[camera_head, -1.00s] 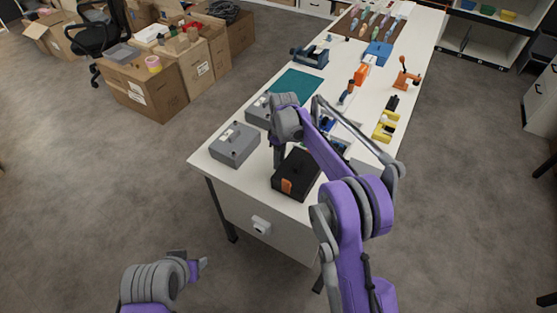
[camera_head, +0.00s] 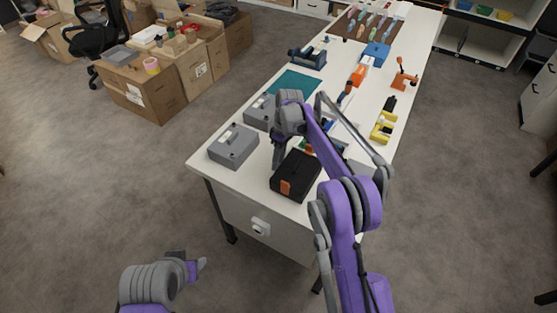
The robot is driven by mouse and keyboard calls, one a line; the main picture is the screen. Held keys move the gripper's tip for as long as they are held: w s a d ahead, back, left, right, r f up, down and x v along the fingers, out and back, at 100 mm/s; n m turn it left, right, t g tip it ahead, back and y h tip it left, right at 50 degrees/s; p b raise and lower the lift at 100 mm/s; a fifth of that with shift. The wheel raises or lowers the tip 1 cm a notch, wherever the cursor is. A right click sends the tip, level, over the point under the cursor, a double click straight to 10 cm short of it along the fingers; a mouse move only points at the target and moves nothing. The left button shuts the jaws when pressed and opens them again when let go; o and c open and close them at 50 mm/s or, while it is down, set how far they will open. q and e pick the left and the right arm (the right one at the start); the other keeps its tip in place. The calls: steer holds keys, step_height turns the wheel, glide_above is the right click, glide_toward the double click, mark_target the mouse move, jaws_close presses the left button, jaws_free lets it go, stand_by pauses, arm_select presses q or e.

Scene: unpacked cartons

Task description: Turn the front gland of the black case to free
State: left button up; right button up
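The black case (camera_head: 297,173) lies on the near end of the white table, with an orange patch (camera_head: 286,187) on its near side. I cannot make out a gland on it; it is too small or hidden. My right gripper (camera_head: 279,163) points down at the case's far left side, beneath the grey wrist. Its fingers are too small to show whether they are open, or whether they touch the case. My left gripper (camera_head: 200,267) is low at the left, over the floor and away from the table. Its finger opening cannot be made out.
Two grey boxes, one nearer (camera_head: 233,147) and one farther (camera_head: 260,112), stand left of the case. A teal mat (camera_head: 293,83) and yellow-black tools (camera_head: 384,127) lie farther along. The table's near edge is just in front of the case. Open floor lies left.

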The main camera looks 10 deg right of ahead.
steer(key=p+v, duration=0.1)
steer(key=v, duration=0.9)
steer(key=shift+r+p, duration=0.3)
steer(key=shift+r, duration=0.1)
steer(key=shift+w+d, duration=0.1)
